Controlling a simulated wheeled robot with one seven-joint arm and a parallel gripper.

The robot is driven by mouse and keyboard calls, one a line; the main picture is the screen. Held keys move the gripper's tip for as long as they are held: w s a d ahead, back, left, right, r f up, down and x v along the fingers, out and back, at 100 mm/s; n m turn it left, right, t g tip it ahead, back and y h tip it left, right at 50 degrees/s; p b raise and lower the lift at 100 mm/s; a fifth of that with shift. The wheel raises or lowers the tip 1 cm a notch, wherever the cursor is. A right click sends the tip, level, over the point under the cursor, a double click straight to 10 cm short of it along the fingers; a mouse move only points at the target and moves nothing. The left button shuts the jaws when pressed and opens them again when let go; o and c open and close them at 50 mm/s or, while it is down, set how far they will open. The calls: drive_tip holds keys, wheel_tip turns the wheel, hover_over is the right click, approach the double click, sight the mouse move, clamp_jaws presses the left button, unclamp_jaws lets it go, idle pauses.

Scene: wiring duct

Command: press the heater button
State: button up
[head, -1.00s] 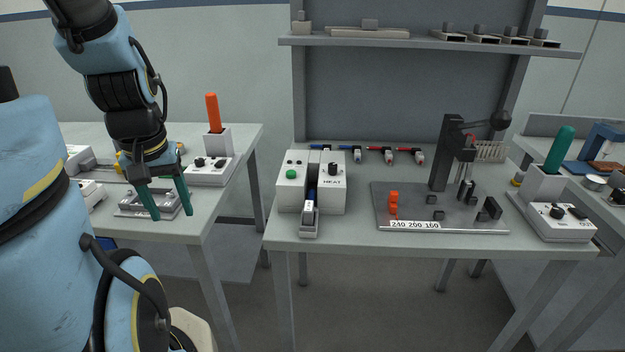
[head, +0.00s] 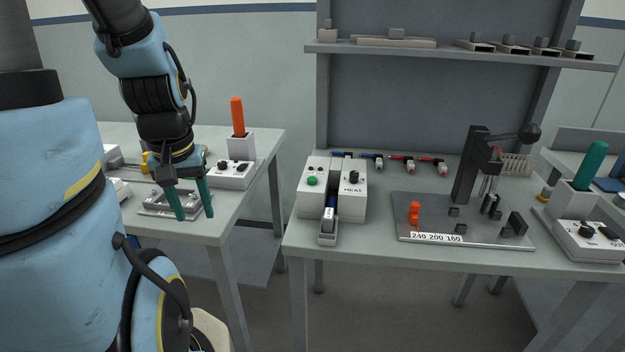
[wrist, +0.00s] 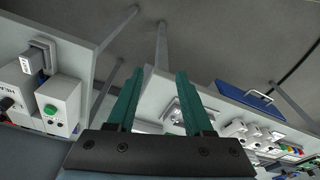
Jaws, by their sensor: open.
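The heater is a white box unit (head: 352,205) with a HEAT label and a black knob, near the left front of the middle bench. A green button (head: 312,181) sits on the top of its left block; it also shows in the wrist view (wrist: 50,110) at the left edge. A blue-and-white piece (head: 329,212) lies in the slot between the blocks. My gripper (head: 195,216) has green fingers and is open and empty. It points down over the front of the left bench, left of the heater and apart from it. The wrist view shows the fingers (wrist: 159,71) spread.
The left bench (head: 215,230) holds a metal fixture (head: 160,203) near my fingers and an orange-handled tool (head: 238,118) in a white stand. A gap separates the benches. A metal plate with a lever press (head: 470,165) stands right of the heater. A shelf (head: 450,53) hangs above.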

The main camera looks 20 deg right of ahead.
clamp_jaws()
idle(1.4)
